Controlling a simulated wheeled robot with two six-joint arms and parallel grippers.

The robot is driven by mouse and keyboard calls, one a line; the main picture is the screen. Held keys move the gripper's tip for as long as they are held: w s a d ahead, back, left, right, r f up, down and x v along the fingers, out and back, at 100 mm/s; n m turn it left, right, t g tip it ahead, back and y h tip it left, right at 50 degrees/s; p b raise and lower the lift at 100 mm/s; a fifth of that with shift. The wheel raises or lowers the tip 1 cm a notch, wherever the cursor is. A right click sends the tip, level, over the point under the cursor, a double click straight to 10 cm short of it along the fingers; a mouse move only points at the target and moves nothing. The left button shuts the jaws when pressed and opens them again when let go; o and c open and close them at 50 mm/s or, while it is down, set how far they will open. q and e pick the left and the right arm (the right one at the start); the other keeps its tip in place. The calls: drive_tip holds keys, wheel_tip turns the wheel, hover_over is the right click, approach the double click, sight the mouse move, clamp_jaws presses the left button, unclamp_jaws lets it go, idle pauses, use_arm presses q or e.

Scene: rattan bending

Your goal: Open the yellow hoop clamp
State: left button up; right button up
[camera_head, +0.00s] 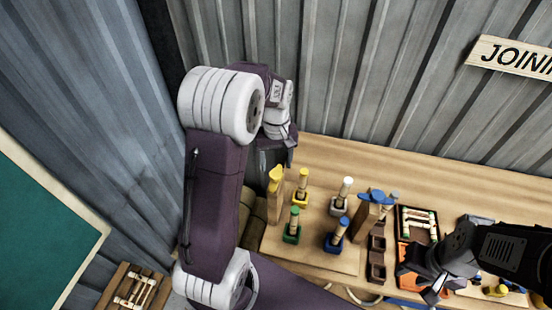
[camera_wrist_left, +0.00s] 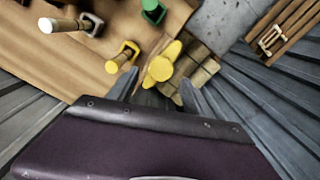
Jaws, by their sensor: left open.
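The yellow hoop clamp (camera_head: 276,176) is a yellow piece on top of a wooden post at the left end of the workbench. In the left wrist view the yellow clamp (camera_wrist_left: 163,64) is near the middle, seen from above. My right gripper (camera_head: 420,281) looks open, over the bench's right part.
Yellow (camera_head: 302,187), white (camera_head: 344,194), green (camera_head: 293,225) and blue (camera_head: 340,234) holders with wooden pegs stand close to the clamp. A blue-topped wooden post (camera_head: 372,205) and a tray (camera_head: 416,226) are further right. A metal wall (camera_head: 330,70) stands behind.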

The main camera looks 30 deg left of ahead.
sight(276, 173)
use_arm(q)
wheel_tip(276, 173, up, 5)
drive_tip(key=shift+s, duration=0.1)
idle(0.4)
drive_tip(key=s+d+f+m+t, duration=0.3)
drive_tip(key=s+d+f+m, duration=0.45)
drive_tip(key=s, duration=0.35)
wheel_tip(276, 173, down, 12)
drive_tip(key=s+g+b, duration=0.1)
drive_tip(key=s+b, duration=0.1)
drive_tip(key=b, duration=0.9)
drive_tip(key=shift+g, duration=0.4)
drive_tip(key=shift+w+d+f, duration=0.1)
drive_tip(key=shift+f, duration=0.05)
